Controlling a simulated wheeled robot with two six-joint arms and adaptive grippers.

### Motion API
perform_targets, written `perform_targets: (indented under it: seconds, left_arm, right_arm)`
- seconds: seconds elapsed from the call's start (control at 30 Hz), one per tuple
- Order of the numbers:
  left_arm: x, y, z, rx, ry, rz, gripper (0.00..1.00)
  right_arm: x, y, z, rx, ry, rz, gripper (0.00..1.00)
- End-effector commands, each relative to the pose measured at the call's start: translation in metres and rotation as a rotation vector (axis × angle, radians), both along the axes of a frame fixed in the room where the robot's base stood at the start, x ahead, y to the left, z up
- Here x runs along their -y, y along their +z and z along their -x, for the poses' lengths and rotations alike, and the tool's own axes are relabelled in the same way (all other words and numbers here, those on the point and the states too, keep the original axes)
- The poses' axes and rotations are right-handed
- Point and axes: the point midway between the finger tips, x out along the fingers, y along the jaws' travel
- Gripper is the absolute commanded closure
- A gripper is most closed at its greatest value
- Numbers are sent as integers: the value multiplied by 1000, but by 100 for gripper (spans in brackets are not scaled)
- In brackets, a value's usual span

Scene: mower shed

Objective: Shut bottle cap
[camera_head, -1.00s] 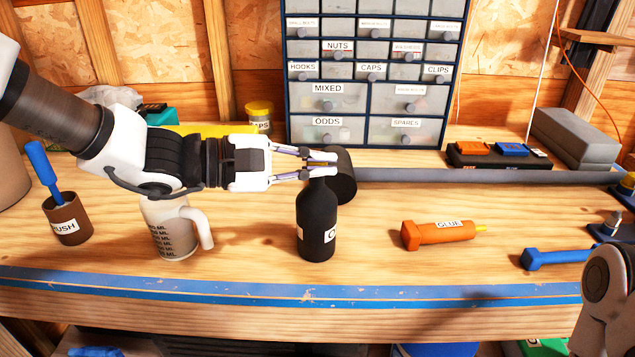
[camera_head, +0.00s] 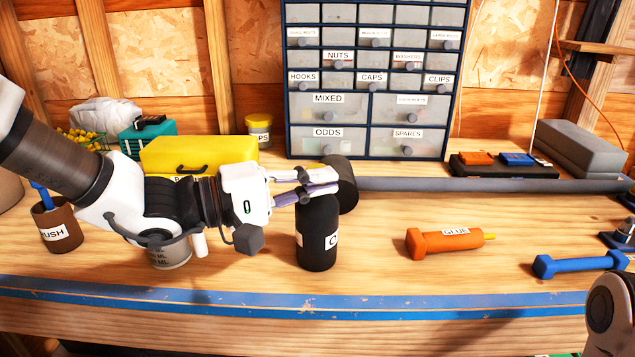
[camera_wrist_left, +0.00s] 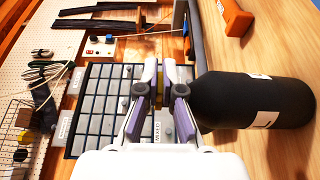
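A black bottle (camera_head: 317,240) with a white label stands upright on the bench in the head view. In the left wrist view, the bottle (camera_wrist_left: 255,102) lies across the right side of the picture. My left gripper (camera_head: 322,182) comes in from the left at the bottle's top. In the left wrist view, its two fingers (camera_wrist_left: 160,91) sit on either side of a small dark and yellowish cap (camera_wrist_left: 160,92) at the neck end, apparently gripping it. The fingers hide most of the cap and neck. My right gripper is out of view; only part of that arm shows at lower right.
A dark mallet-like cylinder (camera_head: 345,172) with a long grey bar lies just behind the bottle. An orange glue tube (camera_head: 440,242) lies to the right. The drawer cabinet (camera_head: 448,120) stands behind.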

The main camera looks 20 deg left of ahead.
Motion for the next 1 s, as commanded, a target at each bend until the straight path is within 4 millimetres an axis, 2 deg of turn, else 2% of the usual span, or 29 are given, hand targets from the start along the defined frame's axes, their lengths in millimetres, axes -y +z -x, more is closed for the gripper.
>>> perform_targets:
  seconds: [0.03, 0.07, 0.1, 0.13, 0.67, 0.83, 1.0]
  left_arm:
    - [0, -2, 0, -6, -1, -1, 100]
    - [0, -2, 0, -7, -1, -2, 92]
    - [0, -2, 0, -6, -1, -1, 78]
    - [0, -2, 0, -6, -1, -1, 68]
    - [0, 0, 0, -6, 0, 1, 68]
    - [0, 11, -1, -93, -2, 26, 68]
    - [-1, 23, -5, -307, -2, 87, 68]
  right_arm:
    - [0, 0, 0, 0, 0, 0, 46]
    - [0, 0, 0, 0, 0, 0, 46]
    - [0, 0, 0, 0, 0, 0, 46]
    - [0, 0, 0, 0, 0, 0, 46]
    - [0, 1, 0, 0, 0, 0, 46]
    - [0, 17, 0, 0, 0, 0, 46]
    - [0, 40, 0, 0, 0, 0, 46]
